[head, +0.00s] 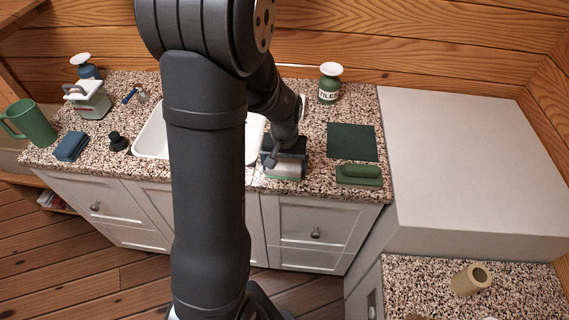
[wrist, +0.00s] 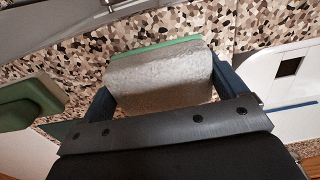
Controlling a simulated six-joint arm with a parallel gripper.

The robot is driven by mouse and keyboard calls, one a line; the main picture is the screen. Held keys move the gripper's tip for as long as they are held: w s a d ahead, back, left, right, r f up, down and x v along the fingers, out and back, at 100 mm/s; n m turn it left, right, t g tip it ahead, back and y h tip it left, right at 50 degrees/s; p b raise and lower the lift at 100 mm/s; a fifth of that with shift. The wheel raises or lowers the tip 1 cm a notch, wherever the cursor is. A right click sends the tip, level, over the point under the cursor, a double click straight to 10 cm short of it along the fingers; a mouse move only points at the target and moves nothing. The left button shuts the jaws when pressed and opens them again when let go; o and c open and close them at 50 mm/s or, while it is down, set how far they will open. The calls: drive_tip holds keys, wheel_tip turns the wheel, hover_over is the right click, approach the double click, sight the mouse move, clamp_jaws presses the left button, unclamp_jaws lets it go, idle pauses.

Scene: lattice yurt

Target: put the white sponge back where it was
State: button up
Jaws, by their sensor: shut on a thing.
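The white sponge (head: 287,170), pale grey-white with a green layer, is in my gripper (head: 284,157) over the speckled counter, just right of the sink. In the wrist view the sponge (wrist: 160,78) sits between the two dark fingers of my gripper (wrist: 166,88), which are shut on its ends. The green layer shows along its far edge there. In the head view my gripper covers the sponge's upper part. I cannot tell whether the sponge touches the counter.
The white sink (head: 152,134) is partly behind my arm. A dark green mat (head: 351,142) and a green scrubber (head: 359,174) lie to the right. A green mug (head: 32,124), a blue sponge (head: 71,146) and a dark stopper-like thing (head: 117,141) stand left.

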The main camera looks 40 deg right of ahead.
sight(285, 162)
drive_tip(key=shift+f, duration=0.1)
drive_tip(key=o, duration=0.6)
wheel_tip(285, 162, up, 12)
drive_tip(key=shift+r, duration=0.15)
idle(0.4)
drive_tip(key=shift+f, duration=4.4)
